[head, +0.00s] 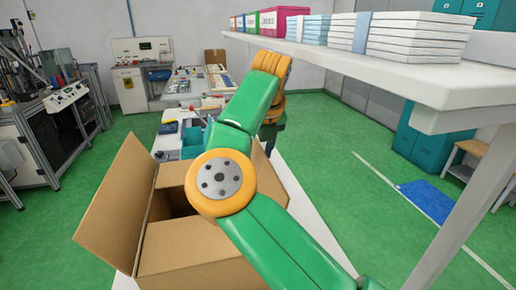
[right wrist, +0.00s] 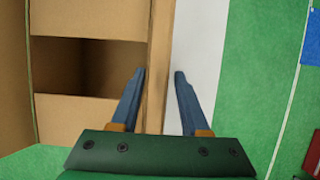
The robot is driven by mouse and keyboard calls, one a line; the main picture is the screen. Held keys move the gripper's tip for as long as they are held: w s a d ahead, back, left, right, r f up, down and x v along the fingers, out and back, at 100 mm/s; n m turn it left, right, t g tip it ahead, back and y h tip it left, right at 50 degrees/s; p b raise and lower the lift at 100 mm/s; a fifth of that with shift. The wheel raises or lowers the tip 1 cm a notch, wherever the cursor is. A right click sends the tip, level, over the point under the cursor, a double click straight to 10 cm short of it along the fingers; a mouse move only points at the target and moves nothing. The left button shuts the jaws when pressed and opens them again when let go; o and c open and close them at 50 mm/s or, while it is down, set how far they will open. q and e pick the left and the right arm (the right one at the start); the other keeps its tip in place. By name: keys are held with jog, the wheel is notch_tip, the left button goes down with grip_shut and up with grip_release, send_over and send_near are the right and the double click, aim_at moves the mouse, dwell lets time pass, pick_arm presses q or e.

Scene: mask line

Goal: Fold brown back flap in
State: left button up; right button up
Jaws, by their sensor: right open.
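An open brown cardboard box (head: 195,252) stands on a white table. Its left flap (head: 118,205) stands up, leaning outward. The near flap lies inward over the opening. A panel at the far side (head: 172,175), apparently the back flap, also looks turned inward, with a dark gap between the two. The right flap (head: 262,165) stands up, partly behind my right arm. My right gripper shows in the right wrist view (right wrist: 158,76), open, with the upright edge of a flap (right wrist: 160,50) between its fingers; contact cannot be told. In the head view my arm largely hides this gripper. My left gripper is not in view.
The white table (head: 295,200) has a bare strip right of the box. A white shelf (head: 420,85) with stacked boxes overhangs at the right. A workbench with parts (head: 195,85) and machines stand behind.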

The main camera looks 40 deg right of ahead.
jog(key=shift+w+d+f, duration=0.3)
jog(key=shift+d+f, duration=0.05)
jog(key=shift+f, duration=0.05)
jog(key=shift+c, duration=0.2)
jog(key=shift+s+a+r, duration=0.1)
jog(key=shift+a+r, duration=0.05)
jog(key=shift+a, duration=0.15)
grip_shut()
jog(key=shift+d, duration=0.1)
dwell(0.5)
